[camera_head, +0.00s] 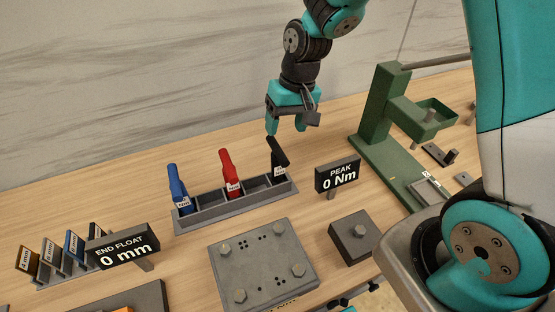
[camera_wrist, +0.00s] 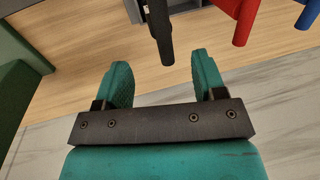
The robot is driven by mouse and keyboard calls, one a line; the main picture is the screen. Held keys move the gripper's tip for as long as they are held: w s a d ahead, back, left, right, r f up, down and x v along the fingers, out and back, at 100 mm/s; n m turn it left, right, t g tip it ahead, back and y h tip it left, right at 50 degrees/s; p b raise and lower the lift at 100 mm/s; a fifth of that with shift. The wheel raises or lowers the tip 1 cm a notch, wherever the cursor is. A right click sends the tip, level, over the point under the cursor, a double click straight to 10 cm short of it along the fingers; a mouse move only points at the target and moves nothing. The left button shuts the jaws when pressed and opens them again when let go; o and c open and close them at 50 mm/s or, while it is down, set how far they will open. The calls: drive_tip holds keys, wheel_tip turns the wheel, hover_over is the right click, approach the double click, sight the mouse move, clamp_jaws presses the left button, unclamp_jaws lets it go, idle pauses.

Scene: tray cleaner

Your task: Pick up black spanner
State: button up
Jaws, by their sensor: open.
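The black spanner (camera_head: 279,153) stands in the right end compartment of a grey rack (camera_head: 237,208), handle up and slightly tilted. My gripper (camera_head: 286,128) is open and empty, pointing down just above the spanner's top end. In the wrist view the black spanner (camera_wrist: 160,30) hangs into the picture from the top edge, in line with the gap between my two teal fingers (camera_wrist: 160,62). Its near end appears just beyond the fingertips, not between the finger pads. The spanner's lower part is hidden in the rack.
A red spanner (camera_head: 229,172) and a blue spanner (camera_head: 177,186) stand in the same rack to the left. A PEAK display (camera_head: 338,176) stands right of the rack, with a green stand (camera_head: 383,110) beyond it. A grey bolted plate (camera_head: 262,265) lies in front.

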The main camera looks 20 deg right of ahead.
sight(280, 148)
drive_tip(key=shift+a+f+p, duration=0.25)
drive_tip(key=shift+f+p, duration=0.3)
drive_tip(key=shift+f, duration=0.8)
drive_tip(key=shift+a+f+p, duration=0.25)
drive_tip(key=shift+f+p, duration=0.25)
drive_tip(key=shift+f, duration=0.8)
drive_tip(key=shift+a+f+p, duration=0.25)
drive_tip(key=shift+f+p, duration=0.3)
drive_tip(key=shift+f, duration=0.8)
drive_tip(key=c, duration=1)
drive_tip(key=shift+w, duration=0.1)
drive_tip(key=shift+c, duration=0.3)
drive_tip(key=shift+r, duration=0.1)
